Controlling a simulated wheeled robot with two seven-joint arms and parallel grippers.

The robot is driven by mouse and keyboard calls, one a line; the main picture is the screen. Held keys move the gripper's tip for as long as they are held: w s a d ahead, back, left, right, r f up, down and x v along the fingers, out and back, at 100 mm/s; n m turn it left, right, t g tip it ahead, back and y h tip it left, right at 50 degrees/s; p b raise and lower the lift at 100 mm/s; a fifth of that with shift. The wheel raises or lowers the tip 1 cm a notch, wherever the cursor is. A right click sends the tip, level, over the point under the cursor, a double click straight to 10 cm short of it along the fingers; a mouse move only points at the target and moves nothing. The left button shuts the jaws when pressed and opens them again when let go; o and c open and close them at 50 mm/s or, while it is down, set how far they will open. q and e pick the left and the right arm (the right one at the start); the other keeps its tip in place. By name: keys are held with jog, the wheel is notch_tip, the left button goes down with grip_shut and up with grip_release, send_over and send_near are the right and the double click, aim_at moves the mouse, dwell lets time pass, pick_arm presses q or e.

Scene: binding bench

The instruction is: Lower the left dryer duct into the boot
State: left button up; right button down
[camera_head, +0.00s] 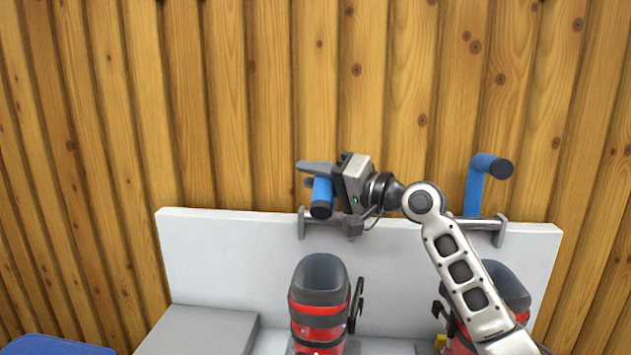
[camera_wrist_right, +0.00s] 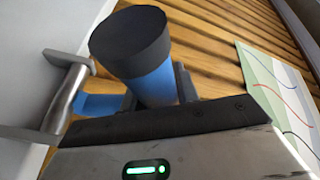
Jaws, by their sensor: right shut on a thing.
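The left dryer duct (camera_head: 322,192) is a blue tube with a dark end, at the left end of the metal rail in the head view. My right gripper (camera_head: 318,176) is shut on it from the right. In the wrist view the duct (camera_wrist_right: 152,80) stands between the fingers, its dark round end towards the camera. The left boot (camera_head: 320,305), red and dark grey with an open top, stands upright below the duct, clearly apart from it. My left gripper is not in view.
The right duct (camera_head: 478,185) stands bent at the rail's right end. The right boot (camera_head: 507,290) is partly hidden behind my right arm. A white panel (camera_head: 230,250) backs the bench, with a grey block (camera_head: 200,330) at left. A sheet with coloured lines (camera_wrist_right: 275,90) shows in the wrist view.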

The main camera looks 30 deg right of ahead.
dwell(0.3)
jog(key=c, duration=1.1)
grip_release()
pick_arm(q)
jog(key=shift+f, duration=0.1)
pick_arm(e)
jog(key=shift+o, duration=0.2)
jog(key=shift+s+d+f, duration=0.1)
jog(key=shift+s+d, duration=0.15)
jog(key=shift+s, duration=0.25)
pick_arm(q)
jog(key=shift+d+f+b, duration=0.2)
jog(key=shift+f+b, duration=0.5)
jog(key=shift+b, duration=1.3)
pick_arm(e)
jog(key=v, duration=1.5)
